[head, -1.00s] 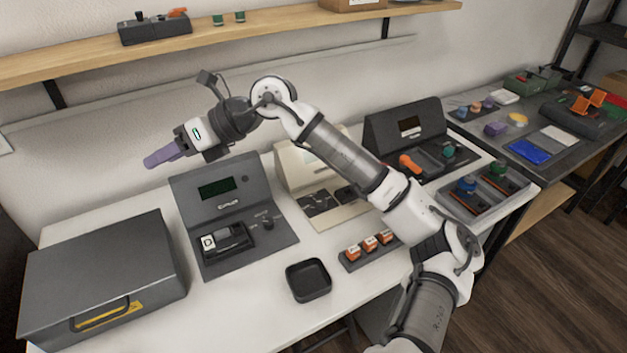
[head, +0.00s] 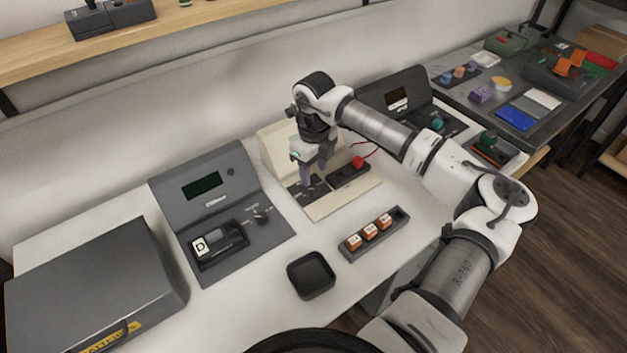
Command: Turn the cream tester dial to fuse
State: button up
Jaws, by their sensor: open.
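The cream tester (head: 345,201) stands at the back middle of the white table, with a sloped cream back and dark panels on its base. My gripper (head: 316,180) points down over the left part of its base, just in front of the cream back. The fingers are open, with nothing seen between them. The dial is hidden or too small to make out near the fingertips, and I cannot tell whether they touch it. A red piece (head: 358,162) with a red wire sits at the right of the tester's base.
A grey tester (head: 205,185) with its own dial stands left of the cream one, and another dark tester (head: 397,92) stands behind my arm. A tray of orange blocks (head: 374,235) and an empty black tray (head: 310,275) lie in front. A grey case (head: 90,285) is at the left.

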aim_at(314, 188)
notch_tip(314, 188, down, 6)
jog(key=shift+r+p, duration=0.1)
jog(key=shift+p, duration=0.4)
jog(key=shift+c, duration=0.5)
jog(key=c, duration=0.9)
